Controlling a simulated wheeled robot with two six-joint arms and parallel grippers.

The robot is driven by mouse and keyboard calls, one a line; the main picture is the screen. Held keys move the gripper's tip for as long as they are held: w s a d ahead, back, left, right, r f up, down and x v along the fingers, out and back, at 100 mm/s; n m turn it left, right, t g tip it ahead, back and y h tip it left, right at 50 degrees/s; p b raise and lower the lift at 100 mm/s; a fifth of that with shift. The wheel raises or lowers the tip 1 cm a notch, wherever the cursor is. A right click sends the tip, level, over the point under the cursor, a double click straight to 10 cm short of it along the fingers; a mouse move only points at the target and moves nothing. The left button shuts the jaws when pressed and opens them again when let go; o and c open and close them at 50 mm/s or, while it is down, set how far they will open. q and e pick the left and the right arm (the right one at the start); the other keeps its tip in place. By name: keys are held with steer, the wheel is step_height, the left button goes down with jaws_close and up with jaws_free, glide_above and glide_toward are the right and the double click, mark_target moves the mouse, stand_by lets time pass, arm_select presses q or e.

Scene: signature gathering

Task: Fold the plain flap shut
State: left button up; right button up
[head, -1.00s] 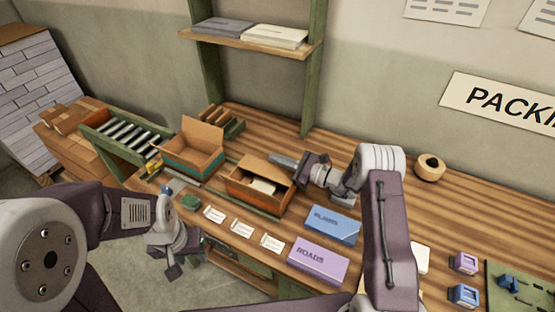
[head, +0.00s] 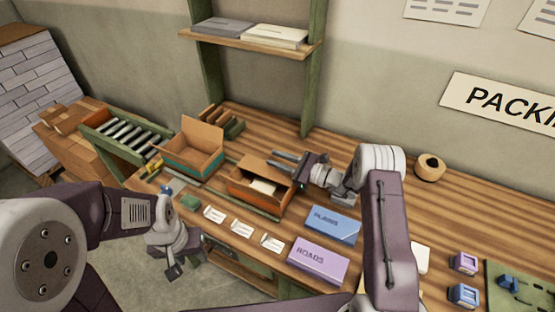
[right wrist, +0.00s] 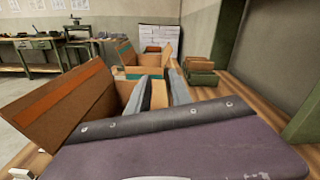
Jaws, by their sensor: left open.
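The open brown carton (head: 255,200) stands mid-bench with a pale item inside. Its far flap (head: 262,167), plain brown, stands raised. My right gripper (head: 282,163) is open at the carton's far right side, fingers pointing left. In the right wrist view, its two grey fingers (right wrist: 157,90) are spread with a strip of brown card between them, apparently the far flap; contact cannot be told. A flap with an orange stripe (right wrist: 70,105) tilts outward on the left there. My left gripper (head: 174,270) is open and empty, off the bench's front edge.
A second open carton with a teal band (head: 190,160) stands to the left, by a roller conveyor (head: 125,130). Several white cards (head: 242,228), a blue box (head: 333,224) and a purple box (head: 318,260) lie in front.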

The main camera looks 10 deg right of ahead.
steer(key=b+v, duration=0.2)
steer(key=v, duration=0.7)
